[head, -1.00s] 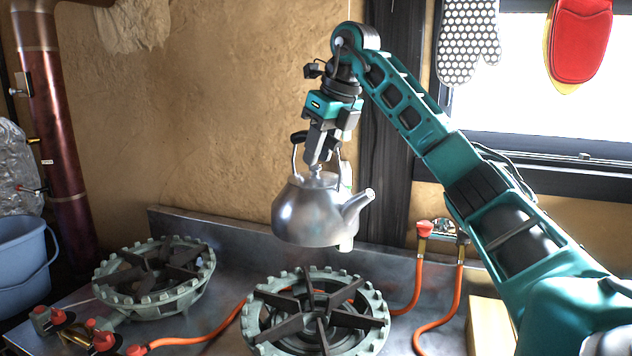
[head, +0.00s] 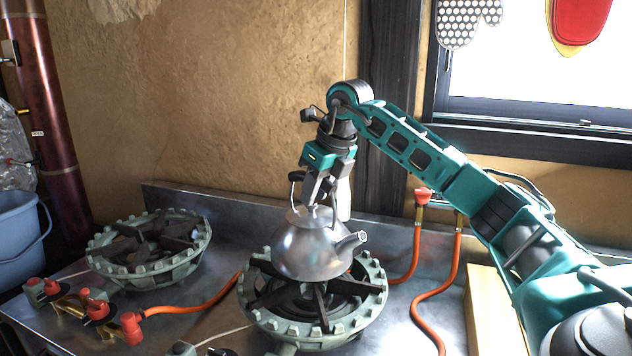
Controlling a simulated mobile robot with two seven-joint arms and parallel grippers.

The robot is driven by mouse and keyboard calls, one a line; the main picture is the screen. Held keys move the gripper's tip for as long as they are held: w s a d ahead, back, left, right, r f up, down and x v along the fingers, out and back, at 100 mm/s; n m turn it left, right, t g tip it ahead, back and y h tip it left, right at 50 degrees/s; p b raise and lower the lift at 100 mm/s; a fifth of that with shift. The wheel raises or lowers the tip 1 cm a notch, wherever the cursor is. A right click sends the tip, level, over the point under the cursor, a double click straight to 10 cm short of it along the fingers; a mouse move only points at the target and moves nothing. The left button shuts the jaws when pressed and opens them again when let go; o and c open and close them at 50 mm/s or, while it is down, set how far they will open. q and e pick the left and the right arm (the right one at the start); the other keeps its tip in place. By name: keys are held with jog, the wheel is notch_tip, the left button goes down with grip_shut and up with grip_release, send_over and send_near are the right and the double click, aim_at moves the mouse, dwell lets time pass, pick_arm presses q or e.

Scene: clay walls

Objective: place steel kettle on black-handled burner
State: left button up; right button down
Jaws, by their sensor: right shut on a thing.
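The steel kettle (head: 308,250) is upright over the right-hand burner (head: 345,328), its spout pointing right. Its base overlaps the back and middle of the dark grate; I cannot tell whether it touches. My right gripper (head: 320,197) points down and is shut on the kettle's handle, above the lid. The handle's dark grip (head: 297,177) shows left of the fingers. Small dark fittings (head: 222,352) lie at the bottom edge by this burner, partly cut off. The left burner (head: 150,250) is empty, with red-handled valves in front. My left gripper is not in view.
Red valves (head: 97,307) on brass pipe stand at front left. Orange hoses (head: 424,312) run right of the right-hand burner, by a wooden block (head: 490,310). A low metal backsplash (head: 215,200) edges the counter. A blue bucket (head: 18,240) stands at far left.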

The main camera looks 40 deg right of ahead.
aim_at(316, 206)
notch_tip(316, 206, down, 3)
jog(key=shift+f+b, duration=0.1)
jog(key=shift+b, duration=0.2)
jog(key=shift+f, duration=0.2)
jog(key=c, duration=0.9)
grip_release()
jog(key=shift+f, duration=0.1)
jog(key=shift+o, duration=0.2)
